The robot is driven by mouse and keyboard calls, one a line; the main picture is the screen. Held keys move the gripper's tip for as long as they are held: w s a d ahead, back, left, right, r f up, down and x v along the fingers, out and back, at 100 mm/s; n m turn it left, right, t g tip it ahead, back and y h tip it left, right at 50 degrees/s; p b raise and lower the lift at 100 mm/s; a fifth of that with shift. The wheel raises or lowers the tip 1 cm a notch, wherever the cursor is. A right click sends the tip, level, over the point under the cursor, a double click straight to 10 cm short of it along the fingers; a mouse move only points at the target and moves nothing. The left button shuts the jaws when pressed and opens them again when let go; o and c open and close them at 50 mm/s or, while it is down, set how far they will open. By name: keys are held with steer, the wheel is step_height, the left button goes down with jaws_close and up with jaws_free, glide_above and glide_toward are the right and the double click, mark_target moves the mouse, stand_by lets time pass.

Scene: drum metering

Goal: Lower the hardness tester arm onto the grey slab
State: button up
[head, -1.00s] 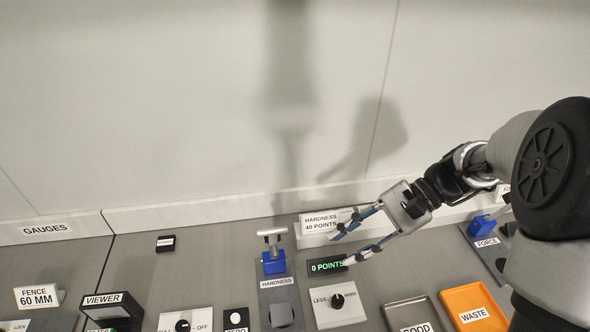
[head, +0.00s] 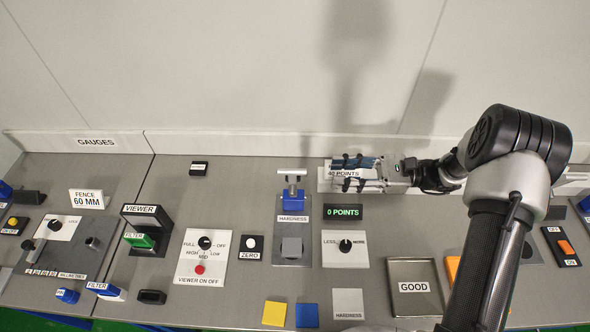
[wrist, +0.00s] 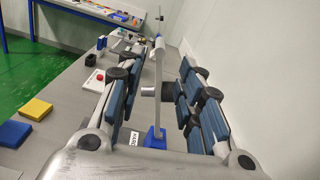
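The hardness tester has a blue base (head: 290,205) and a raised pale arm with a crosswise bar handle (head: 292,173) on top. The grey slab (head: 291,247) lies in front of the base, with nothing on it. My gripper (head: 338,173) is open and empty, pointing left, just right of the handle with a gap between them. In the wrist view, the tester arm (wrist: 155,95) stands upright between my two open fingers (wrist: 157,75), further ahead. The slab is not clearly visible there.
The HARDNESS 40 POINTS sign (head: 324,181) stands behind my fingers. A black display reading 0 POINTS (head: 343,212) and a LESS/MORE knob (head: 345,246) are right of the tester. The GOOD tray (head: 415,286) is front right.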

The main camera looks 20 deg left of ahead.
mark_target(295, 170)
steer(key=x, duration=1.1)
steer(key=shift+a+r, duration=0.1)
steer(key=shift+a, duration=0.25)
steer(key=shift+c, duration=0.3)
jaws_close()
